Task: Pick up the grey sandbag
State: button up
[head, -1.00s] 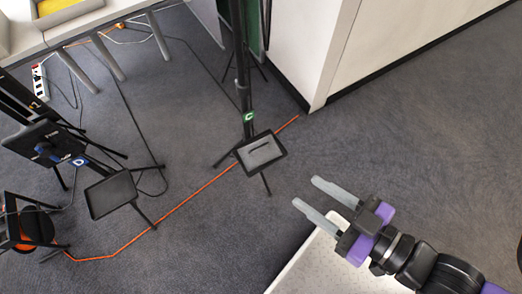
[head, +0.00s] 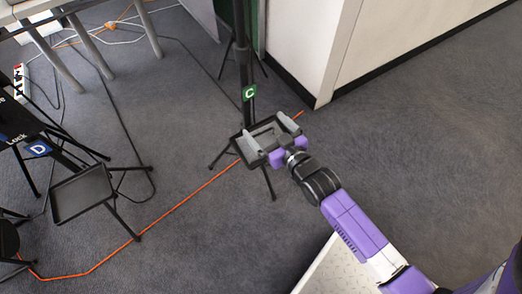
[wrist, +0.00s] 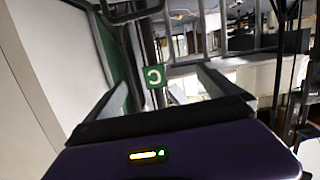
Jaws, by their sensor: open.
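The grey sandbag (head: 264,137) lies on the small black tray (head: 237,145) of the stand marked C in the head view. My gripper (head: 262,125) is over that tray with its two grey fingers apart, one toward each side of the bag. The palm and fingers hide part of the bag, and the gap between fingers and bag cannot be judged. In the wrist view my gripper (wrist: 160,82) is open, with the green C tag (wrist: 154,77) between the fingers; the sandbag cannot be made out there.
A second stand, marked D (head: 38,149), has an empty black tray (head: 82,193) at left. An orange cable (head: 170,212) runs along the carpet. A white wall (head: 300,45) stands behind stand C. A pale tabletop (head: 335,268) is at the lower edge. Carpet at right is clear.

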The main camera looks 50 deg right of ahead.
aim_at(259, 130)
jog(key=shift+m+g, duration=0.4)
jog(key=shift+g, duration=0.4)
jog(key=f, duration=0.2)
jog(key=w+d+f, duration=0.1)
jog(key=f, duration=0.1)
jog(key=w+d+f, duration=0.1)
jog(key=f, duration=0.1)
jog(key=shift+w+d+f, duration=0.15)
jog(key=shift+s+f+g, duration=0.15)
jog(key=shift+s+f, duration=0.1)
jog(key=shift+f, duration=0.3)
jog(key=shift+s+f+g, duration=0.15)
jog(key=shift+s+f, duration=0.1)
jog(key=shift+f, duration=0.65)
jog(key=b+x, duration=0.2)
jog(key=x, duration=0.1)
jog(key=f+b+x, duration=0.1)
jog(key=x, duration=0.2)
jog(key=shift+f+b, duration=0.2)
jog(key=shift+b, duration=0.2)
jog(key=shift+w+d+f, duration=0.1)
jog(key=shift+w+d, duration=0.05)
jog(key=shift+w, duration=0.3)
jog(key=c, duration=1.6)
jog(key=shift+r, duration=0.25)
jog(key=shift+c, duration=0.7)
